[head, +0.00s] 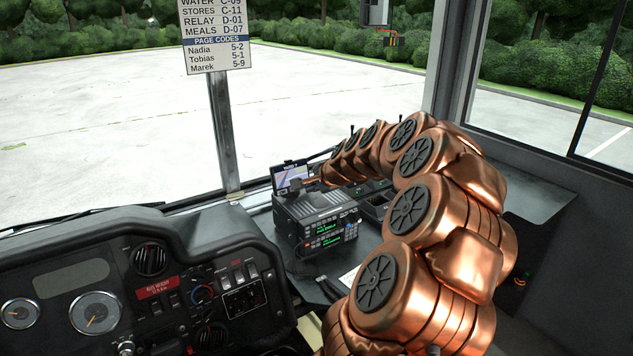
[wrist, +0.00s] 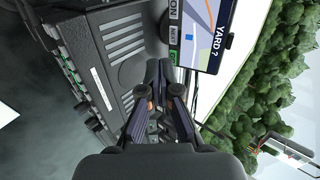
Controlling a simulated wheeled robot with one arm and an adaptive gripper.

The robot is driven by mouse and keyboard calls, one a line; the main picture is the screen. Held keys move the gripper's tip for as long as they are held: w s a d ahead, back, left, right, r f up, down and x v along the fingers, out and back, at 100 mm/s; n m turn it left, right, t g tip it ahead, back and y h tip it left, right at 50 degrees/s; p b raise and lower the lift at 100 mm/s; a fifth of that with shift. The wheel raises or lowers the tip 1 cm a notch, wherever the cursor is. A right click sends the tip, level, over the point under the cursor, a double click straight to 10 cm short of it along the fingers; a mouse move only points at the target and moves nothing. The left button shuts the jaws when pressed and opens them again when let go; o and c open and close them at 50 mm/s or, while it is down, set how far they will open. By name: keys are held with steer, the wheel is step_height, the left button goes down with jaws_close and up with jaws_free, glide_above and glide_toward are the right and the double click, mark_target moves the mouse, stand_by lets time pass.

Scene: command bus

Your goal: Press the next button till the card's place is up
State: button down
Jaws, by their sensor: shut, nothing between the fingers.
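My gripper (wrist: 159,66) is shut and empty. In the picture its fingertips lie just below the green label, short of NEXT; no contact with NEXT shows. In the head view my gripper (head: 298,185) is small, in front of the screen.
The radio unit (head: 318,217) with green displays sits under the screen. A printed sign (head: 216,38) on the window post lists places and page codes. The dashboard (head: 150,285) fills the lower left.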

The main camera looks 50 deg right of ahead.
steer(key=x, duration=0.2)
steer(key=p+x, duration=0.1)
steer(key=x, duration=0.3)
steer(key=shift+w+d+r, duration=0.1)
steer(key=shift+w+d, duration=0.1)
steer(key=shift+w, duration=0.35)
steer(key=shift+w+d+f+p, duration=0.1)
steer(key=shift+w+d+p, duration=0.1)
steer(key=shift+w, duration=0.2)
steer(key=shift+w+d+f+p, duration=0.1)
steer(key=shift+w+f+p, duration=0.05)
steer(key=shift+w, duration=0.3)
steer(key=shift+w, duration=0.1)
steer(key=shift+w+d+f, duration=0.1)
steer(key=shift+w+f, duration=0.05)
steer(key=shift+w, duration=0.3)
steer(key=shift+w+f, duration=0.1)
steer(key=shift+v, duration=4.2)
